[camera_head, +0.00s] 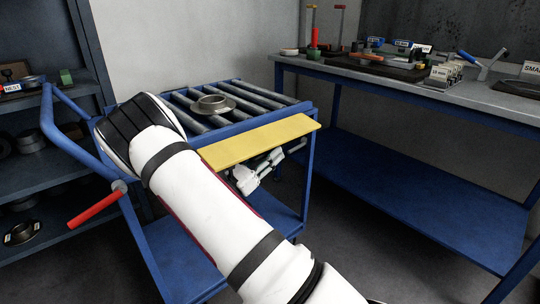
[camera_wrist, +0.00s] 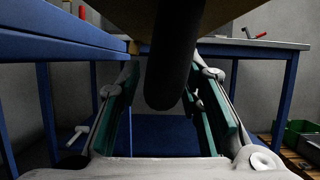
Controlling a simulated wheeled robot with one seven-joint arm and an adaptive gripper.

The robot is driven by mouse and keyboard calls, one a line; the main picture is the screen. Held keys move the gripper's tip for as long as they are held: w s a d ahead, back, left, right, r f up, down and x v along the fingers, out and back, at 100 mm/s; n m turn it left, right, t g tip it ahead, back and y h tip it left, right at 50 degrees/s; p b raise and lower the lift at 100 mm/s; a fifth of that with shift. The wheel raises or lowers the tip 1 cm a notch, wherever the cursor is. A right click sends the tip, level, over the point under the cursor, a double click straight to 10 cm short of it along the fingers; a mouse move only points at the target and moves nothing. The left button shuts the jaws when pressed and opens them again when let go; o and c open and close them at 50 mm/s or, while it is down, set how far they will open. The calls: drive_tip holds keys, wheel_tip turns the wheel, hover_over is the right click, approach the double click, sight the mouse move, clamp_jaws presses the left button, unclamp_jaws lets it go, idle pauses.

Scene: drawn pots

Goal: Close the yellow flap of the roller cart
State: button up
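The yellow flap (camera_head: 262,139) of the blue roller cart (camera_head: 309,170) sticks out from the cart's front edge, about level, in the head view. My gripper (camera_head: 262,172) is just below the flap, partly hidden by it and by my arm. In the wrist view the gripper (camera_wrist: 163,85) is open, with its two green-padded fingers apart. The flap's dim underside (camera_wrist: 225,12) fills the top of that view. A dark rounded bar (camera_wrist: 172,60) shows between the fingers; I cannot tell what it belongs to or whether it is touched.
A metal ring-shaped part (camera_head: 212,104) lies on the cart's rollers. The cart's blue handle (camera_head: 75,140) with a red grip (camera_head: 95,210) is at left. A blue workbench (camera_head: 420,180) with tools stands at right, shelves (camera_head: 45,170) at left. Floor shows between cart and bench.

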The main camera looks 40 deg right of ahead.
drive_tip(key=shift+d+r, duration=0.1)
drive_tip(key=shift+d, duration=0.15)
